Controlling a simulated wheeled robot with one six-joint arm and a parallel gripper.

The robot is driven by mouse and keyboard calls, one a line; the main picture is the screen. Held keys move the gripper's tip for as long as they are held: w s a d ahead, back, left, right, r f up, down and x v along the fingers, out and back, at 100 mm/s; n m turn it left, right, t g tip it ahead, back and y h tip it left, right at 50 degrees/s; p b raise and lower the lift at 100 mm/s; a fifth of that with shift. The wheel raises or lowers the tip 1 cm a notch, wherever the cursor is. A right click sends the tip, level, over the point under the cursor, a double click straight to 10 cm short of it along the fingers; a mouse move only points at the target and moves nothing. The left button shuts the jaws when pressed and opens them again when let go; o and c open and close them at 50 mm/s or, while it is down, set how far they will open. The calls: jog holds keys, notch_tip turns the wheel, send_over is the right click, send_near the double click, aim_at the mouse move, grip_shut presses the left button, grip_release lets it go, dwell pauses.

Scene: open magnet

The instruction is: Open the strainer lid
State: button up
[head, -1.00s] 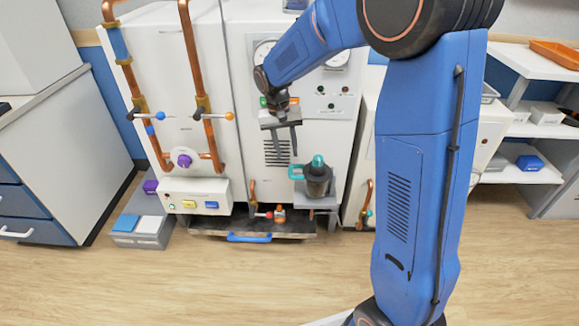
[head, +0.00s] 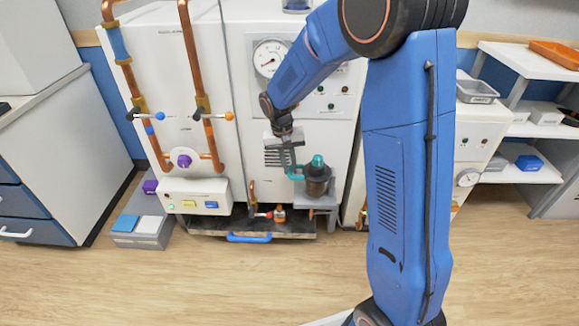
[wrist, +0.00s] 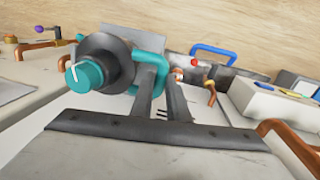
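The strainer (head: 317,185) is a dark upright pot with a teal knob (head: 318,161) on its round top and a teal handle (head: 296,173) sticking out to its left. Its lid looks down on the pot. In the wrist view the dark round top (wrist: 112,62), the teal knob (wrist: 84,76) and the handle (wrist: 151,58) show at upper left. My gripper (head: 290,165) is at the handle, left of the pot. Its fingers (wrist: 161,82) are drawn close together, with the teal handle between their tips. The exact contact is partly hidden.
A white cabinet with a round gauge (head: 268,58) stands behind my gripper. Copper pipes (head: 196,80) run up the left cabinet. The wooden floor in front is clear.

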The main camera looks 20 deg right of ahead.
grip_shut()
jog(key=shift+r, duration=0.1)
